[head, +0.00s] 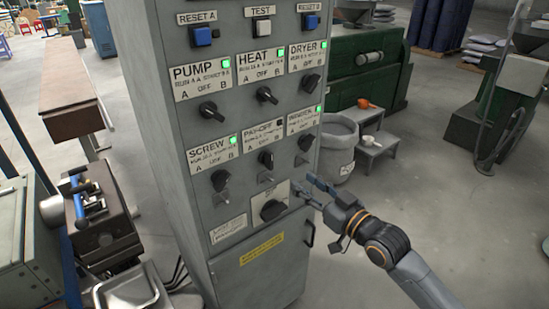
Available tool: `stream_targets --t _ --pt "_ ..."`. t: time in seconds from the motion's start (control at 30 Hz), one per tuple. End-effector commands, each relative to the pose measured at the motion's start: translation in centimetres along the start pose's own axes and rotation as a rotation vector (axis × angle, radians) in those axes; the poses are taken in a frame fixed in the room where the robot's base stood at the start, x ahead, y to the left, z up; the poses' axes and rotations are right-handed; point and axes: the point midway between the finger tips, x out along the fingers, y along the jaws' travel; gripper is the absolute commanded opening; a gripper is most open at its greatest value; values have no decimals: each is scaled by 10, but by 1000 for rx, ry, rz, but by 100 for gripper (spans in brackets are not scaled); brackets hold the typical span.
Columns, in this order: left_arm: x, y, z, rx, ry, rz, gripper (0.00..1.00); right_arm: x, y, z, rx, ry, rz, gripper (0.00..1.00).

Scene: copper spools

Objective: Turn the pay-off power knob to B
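The grey control cabinet stands upright in the middle of the head view. The pay-off knob (266,159) is a black rotary knob in the middle of its lower knob row, under the PAY-OFF label (263,133) marked A, OFF and B. The lamp (280,123) on that label looks dark. The knob is too small to tell its exact setting. My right gripper (308,190) is at the cabinet's right front edge, below and right of the pay-off knob and apart from it. Its fingers look spread and empty. My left gripper is not in view.
The screw knob (220,180) and another knob (305,142) flank the pay-off knob. Green lamps glow on the other labels. A grey bin (338,148) and a step stool (372,150) stand behind right.

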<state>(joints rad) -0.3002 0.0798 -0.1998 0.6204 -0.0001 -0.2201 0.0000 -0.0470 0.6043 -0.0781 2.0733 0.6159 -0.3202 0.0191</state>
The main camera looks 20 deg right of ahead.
Motion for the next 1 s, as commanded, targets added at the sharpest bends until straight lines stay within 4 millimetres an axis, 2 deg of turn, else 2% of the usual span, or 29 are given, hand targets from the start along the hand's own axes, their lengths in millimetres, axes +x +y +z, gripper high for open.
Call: stream_targets --t 0.5,0.7,1.0 --pt "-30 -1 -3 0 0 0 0 103 0 -2 0 0 1 37" --pt "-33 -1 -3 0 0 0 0 124 0 0 0 -1 1 37" --pt "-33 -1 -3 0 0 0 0 129 0 1 -1 -2 1 37"
